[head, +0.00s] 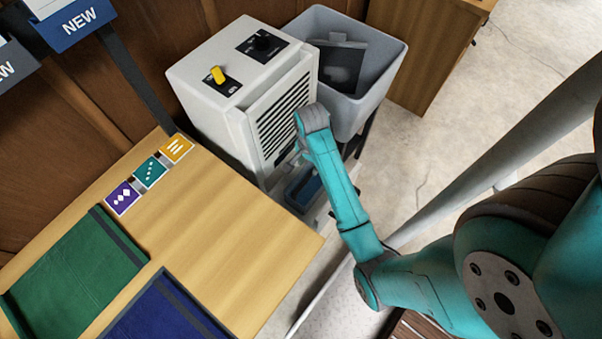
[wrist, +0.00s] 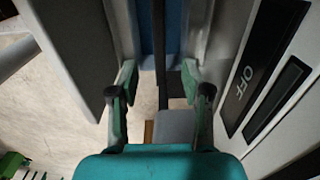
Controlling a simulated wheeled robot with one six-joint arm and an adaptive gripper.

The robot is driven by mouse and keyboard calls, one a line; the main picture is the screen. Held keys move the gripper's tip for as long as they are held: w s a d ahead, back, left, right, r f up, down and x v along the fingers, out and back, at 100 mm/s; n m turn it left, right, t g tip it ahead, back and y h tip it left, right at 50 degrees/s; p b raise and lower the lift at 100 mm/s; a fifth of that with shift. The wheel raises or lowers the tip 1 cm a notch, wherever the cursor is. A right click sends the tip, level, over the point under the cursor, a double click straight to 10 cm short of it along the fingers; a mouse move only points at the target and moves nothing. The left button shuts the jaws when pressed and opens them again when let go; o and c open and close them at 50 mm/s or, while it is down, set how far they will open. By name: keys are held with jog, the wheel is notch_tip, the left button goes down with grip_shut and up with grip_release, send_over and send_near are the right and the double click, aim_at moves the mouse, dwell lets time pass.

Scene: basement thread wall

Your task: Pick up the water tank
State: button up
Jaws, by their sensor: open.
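The water tank appears to be the blue, open-topped box (head: 303,188) low at the front of the pale dehumidifier-like machine (head: 212,62). My arm partly covers it in the head view. In the wrist view, a blue surface (wrist: 146,35) with a dark bar across it lies beyond my fingertips and seems to be the tank. My gripper (wrist: 160,75) is open, with one finger on each side of the dark bar and nothing clearly held. Whether the fingers touch anything cannot be told. The fingers are hidden behind my arm in the head view.
A grey bin (head: 385,75) stands right beside the machine. A wooden table (head: 225,240) with green and navy cloths is at the left front. A wooden cabinet (head: 425,50) is behind the bin. A panel marked OFF (wrist: 262,60) is close on the right. Concrete floor is open at right.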

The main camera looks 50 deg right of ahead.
aim_at(308, 176)
jog(key=f, duration=0.4)
jog(key=shift+s+a+f, duration=0.1)
jog(key=shift+s+f, duration=0.05)
jog(key=shift+s, duration=0.05)
jog(key=shift+w+f, duration=0.15)
jog(key=shift+f, duration=2.6)
grip_shut()
